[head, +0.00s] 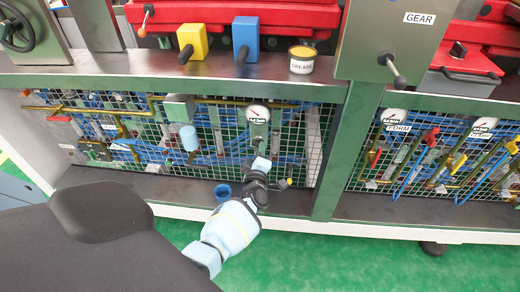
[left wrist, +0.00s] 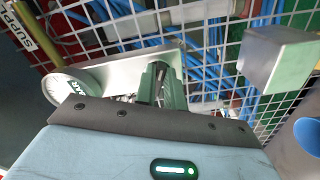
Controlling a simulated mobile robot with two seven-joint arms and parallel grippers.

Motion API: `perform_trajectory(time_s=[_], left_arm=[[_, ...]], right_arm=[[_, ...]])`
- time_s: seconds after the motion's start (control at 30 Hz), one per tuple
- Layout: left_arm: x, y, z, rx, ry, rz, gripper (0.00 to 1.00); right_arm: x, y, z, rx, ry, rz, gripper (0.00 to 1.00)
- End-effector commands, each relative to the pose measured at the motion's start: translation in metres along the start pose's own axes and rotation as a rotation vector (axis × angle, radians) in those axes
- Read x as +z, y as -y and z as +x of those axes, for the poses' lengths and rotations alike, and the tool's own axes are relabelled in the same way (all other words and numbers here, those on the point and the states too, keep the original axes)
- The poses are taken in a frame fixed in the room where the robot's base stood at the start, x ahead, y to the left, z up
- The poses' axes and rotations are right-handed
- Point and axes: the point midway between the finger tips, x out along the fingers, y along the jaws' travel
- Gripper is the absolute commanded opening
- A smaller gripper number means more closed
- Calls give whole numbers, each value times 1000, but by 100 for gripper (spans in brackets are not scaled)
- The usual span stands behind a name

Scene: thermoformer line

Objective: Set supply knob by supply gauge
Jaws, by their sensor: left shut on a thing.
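The supply gauge (head: 258,114) is a round white dial on the mesh panel, above a pale mounting plate. Its white dial (left wrist: 58,90) also shows edge-on at the left of the left wrist view, near a label reading "SUPPL". My left gripper (head: 259,160) reaches up to the panel just below the gauge. Its green fingers (left wrist: 158,84) are close to the plate (left wrist: 125,68) and shut on the supply knob, which the fingers and gripper body hide. The needle reading is too small to tell. My right gripper is not in view.
Wire mesh (head: 320,150) with pipes and blue hoses surrounds the gauge. A blue cup (head: 222,192) stands on the ledge left of my gripper. A grease tin (head: 301,60), a yellow block (head: 192,42) and a blue block (head: 245,40) are on the shelf above.

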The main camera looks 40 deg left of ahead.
Motion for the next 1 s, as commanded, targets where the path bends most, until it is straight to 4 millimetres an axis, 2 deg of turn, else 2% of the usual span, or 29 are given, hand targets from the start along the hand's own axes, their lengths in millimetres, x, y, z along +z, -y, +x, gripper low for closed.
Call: perform_trajectory(time_s=[0.6, 1.0], left_arm=[[-1, 6, 0, -2, 2, 585, 0], [-5, 9, 0, -1, 1, 966, 0]], right_arm=[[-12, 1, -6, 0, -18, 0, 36], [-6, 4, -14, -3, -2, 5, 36]])
